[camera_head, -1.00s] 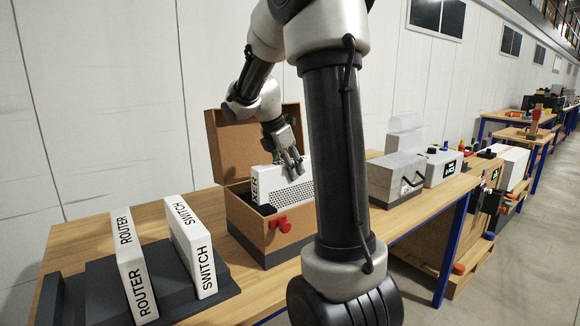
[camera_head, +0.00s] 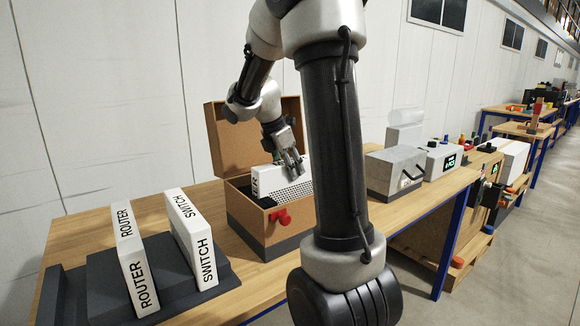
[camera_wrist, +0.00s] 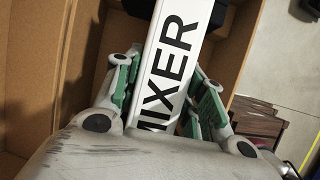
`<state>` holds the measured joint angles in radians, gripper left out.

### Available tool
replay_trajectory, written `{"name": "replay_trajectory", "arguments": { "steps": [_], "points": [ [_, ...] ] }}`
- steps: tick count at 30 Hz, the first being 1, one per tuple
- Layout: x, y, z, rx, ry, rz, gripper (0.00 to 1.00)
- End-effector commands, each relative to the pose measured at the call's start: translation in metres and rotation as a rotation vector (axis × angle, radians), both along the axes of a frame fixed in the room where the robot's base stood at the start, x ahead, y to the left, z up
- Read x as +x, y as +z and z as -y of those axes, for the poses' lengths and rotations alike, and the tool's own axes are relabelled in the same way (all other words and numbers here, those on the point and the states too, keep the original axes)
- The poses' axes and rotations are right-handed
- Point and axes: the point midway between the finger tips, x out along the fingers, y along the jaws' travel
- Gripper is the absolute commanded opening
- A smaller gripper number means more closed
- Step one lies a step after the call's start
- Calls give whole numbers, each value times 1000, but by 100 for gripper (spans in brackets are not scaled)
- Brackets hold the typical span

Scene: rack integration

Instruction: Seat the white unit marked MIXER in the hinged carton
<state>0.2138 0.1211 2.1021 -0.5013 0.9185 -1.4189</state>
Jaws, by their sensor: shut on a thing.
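The white unit marked MIXER (camera_wrist: 172,62) is held between the green-padded fingers of my gripper (camera_wrist: 165,97), which is shut on it. In the head view the unit (camera_head: 284,188) stands inside the open hinged carton (camera_head: 262,233), its lower part hidden behind the front wall. My gripper (camera_head: 289,163) is over the unit's top. The carton's brown lid (camera_head: 240,140) stands raised at the back. The wrist view shows the carton's brown inner walls (camera_wrist: 85,50) beside the unit. Whether the unit touches the carton floor is hidden.
A white ROUTER unit (camera_head: 133,262) and a white SWITCH unit (camera_head: 193,240) stand in a dark rack (camera_head: 100,275) at the left. A red latch (camera_head: 280,217) is on the carton's front. A grey case (camera_head: 392,172) stands to the right, beyond my arm.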

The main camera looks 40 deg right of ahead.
Motion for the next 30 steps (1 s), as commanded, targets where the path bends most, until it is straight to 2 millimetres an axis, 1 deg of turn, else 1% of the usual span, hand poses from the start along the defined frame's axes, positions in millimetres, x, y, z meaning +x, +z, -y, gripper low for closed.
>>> {"name": "replay_trajectory", "arguments": {
  "steps": [1, 4, 5, 13, 17, 20, 27, 30],
  "points": [
    [0, 1, 0, -1, 1, 2, 45],
    [0, 1, 0, -1, 1, 2, 63],
    [0, 1, 0, -1, 1, 2, 65],
    [0, 0, 0, 1, 0, -1, 65],
    [1, 7, -3, 0, 1, 3, 65],
    [2, 22, -9, 0, 1, 5, 65],
    [3, 73, -31, 0, 3, 5, 65],
    [3, 90, -38, 0, 2, 5, 65]
  ]
}}
